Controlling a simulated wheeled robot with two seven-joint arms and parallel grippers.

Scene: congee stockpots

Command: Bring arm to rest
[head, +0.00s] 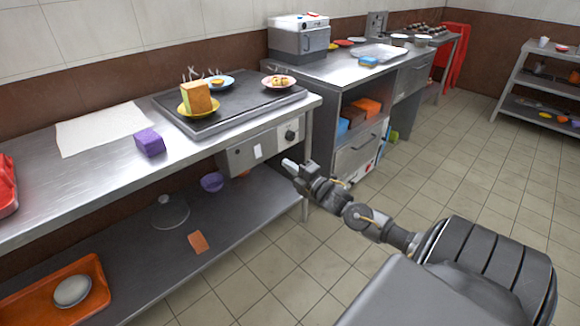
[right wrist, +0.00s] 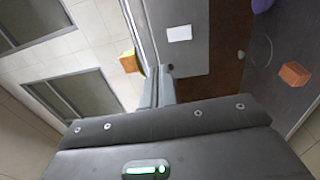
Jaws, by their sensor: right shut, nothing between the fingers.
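My right arm reaches in from the lower right of the head view. Its gripper (head: 290,165) is shut and empty, in the air in front of the griddle's control panel (head: 262,147). In the right wrist view the shut fingers (right wrist: 157,88) show beyond the dark gripper body, with nothing held. My left arm and gripper are not in view.
A steel counter (head: 100,193) carries a griddle (head: 235,100) with plates of food, a purple block (head: 149,142) and white paper (head: 100,127). The lower shelf holds a glass lid (head: 170,212) and an orange tray (head: 90,268). The tiled floor (head: 460,165) at right is clear.

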